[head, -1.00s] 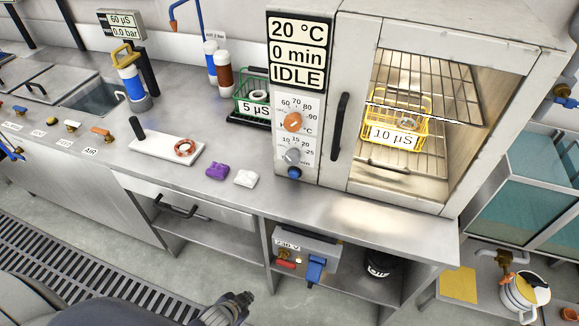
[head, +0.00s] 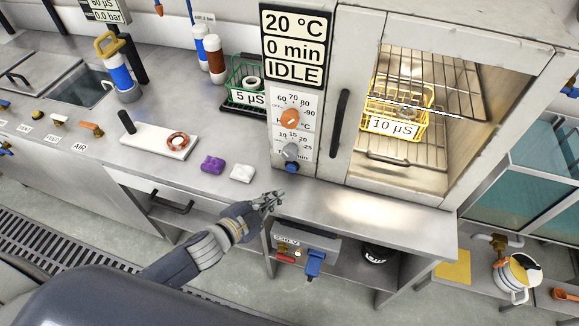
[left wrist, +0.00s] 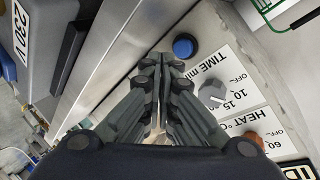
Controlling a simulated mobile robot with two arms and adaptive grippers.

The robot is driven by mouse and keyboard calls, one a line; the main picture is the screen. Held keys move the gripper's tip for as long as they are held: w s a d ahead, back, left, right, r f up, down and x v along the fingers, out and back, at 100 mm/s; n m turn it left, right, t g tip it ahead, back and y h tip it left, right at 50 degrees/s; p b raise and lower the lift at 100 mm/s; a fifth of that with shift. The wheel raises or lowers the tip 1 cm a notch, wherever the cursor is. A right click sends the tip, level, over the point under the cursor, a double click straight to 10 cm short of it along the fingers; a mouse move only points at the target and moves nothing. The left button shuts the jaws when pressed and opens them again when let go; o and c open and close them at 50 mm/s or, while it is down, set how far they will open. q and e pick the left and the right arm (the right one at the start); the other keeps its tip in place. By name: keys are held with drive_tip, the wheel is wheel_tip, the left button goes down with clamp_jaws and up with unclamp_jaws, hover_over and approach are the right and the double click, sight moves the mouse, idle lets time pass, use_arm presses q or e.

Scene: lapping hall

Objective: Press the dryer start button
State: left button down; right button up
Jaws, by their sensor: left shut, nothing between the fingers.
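The dryer (head: 340,185) stands on the steel bench, its display (head: 295,47) reading 20 °C, 0 min, IDLE. A blue button (head: 292,167) sits at the bottom of its control panel, below the grey time knob (head: 291,151) and the orange heat knob (head: 289,117). The button also shows in the left wrist view (left wrist: 184,47), just beyond and right of the fingertips. My left gripper (head: 274,197) is shut and empty, in front of and below the button, apart from it. My right gripper is not in view.
A yellow basket (head: 396,108) labelled 10 µS stands on a rack in the dryer. A green basket (head: 246,80) stands left of the panel. A 230 V box (head: 306,252) is below.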

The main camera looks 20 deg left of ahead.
sight(291, 168)
use_arm(q)
drive_tip(key=m+h, duration=0.1)
drive_tip(key=d+m+h, duration=0.1)
drive_tip(key=m, duration=0.1)
drive_tip(key=shift+s+m+g+h, duration=0.2)
drive_tip(key=shift+m+g+h, duration=0.1)
drive_tip(key=shift+h, duration=0.1)
drive_tip(key=shift+s+d+f+m+g+h, duration=0.15)
drive_tip(key=shift+s+m+g+h, duration=0.15)
drive_tip(key=shift+m+h, duration=0.25)
drive_tip(key=shift+s+f+m+g+h, duration=0.15)
drive_tip(key=shift+m+g+h, duration=0.2)
drive_tip(key=shift+m, duration=0.3)
drive_tip(key=shift+s+f+m+g+h, duration=0.1)
drive_tip(key=shift+s+m+g+h, duration=0.25)
drive_tip(key=shift+s+m+h, duration=0.3)
drive_tip(key=shift+w, duration=0.2)
drive_tip(key=shift+w, duration=0.5)
drive_tip(key=w+b, duration=0.2)
drive_tip(key=w, duration=0.4)
drive_tip(key=shift+w+d, duration=0.15)
drive_tip(key=shift+w, duration=0.75)
drive_tip(key=shift+w+d, duration=0.1)
drive_tip(key=shift+w, duration=0.3)
